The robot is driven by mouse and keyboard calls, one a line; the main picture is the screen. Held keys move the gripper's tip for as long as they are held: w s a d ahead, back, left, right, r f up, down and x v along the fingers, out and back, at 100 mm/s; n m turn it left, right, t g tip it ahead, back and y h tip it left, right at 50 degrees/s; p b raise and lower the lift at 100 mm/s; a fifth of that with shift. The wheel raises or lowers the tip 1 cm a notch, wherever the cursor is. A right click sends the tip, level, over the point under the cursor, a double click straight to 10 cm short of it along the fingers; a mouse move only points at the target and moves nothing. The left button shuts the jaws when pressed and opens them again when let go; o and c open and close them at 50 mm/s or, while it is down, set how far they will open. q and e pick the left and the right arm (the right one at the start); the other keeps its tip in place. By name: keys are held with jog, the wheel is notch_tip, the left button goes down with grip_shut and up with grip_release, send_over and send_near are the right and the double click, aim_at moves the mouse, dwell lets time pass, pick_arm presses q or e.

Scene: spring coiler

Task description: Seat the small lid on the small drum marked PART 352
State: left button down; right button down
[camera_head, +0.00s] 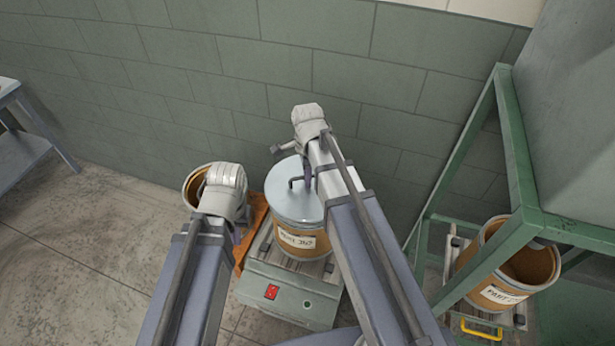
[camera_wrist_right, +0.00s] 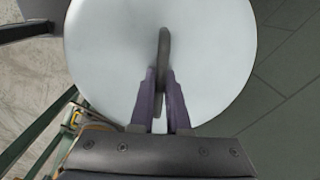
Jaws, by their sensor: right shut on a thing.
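A brown drum with a white label (camera_head: 298,241) stands on a grey slatted stand with a red switch; the label seems to read PART 352, but it is small. A pale grey round lid (camera_head: 285,206) covers the drum's top; I cannot tell whether it is fully down or slightly above the rim. My right gripper (camera_head: 307,178) is shut on the lid's dark handle (camera_wrist_right: 163,48), with purple fingers (camera_wrist_right: 160,95) either side of it. My left gripper (camera_head: 237,236) is left of the drum, mostly hidden behind its own wrist; its jaws do not show clearly.
An open brown drum (camera_head: 196,183) stands behind my left wrist, near an orange cloth-like item (camera_head: 258,214). Another open labelled drum (camera_head: 505,262) stands at right under a green frame (camera_head: 520,190). A brick wall is close behind. Floor at left is clear.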

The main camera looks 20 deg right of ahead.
jog(key=shift+f, duration=0.1)
dwell(0.3)
jog(key=shift+c, duration=1.3)
grip_release()
notch_tip(320, 180, up, 12)
jog(key=p, duration=1.1)
jog(key=shift+p, duration=0.4)
dwell(0.4)
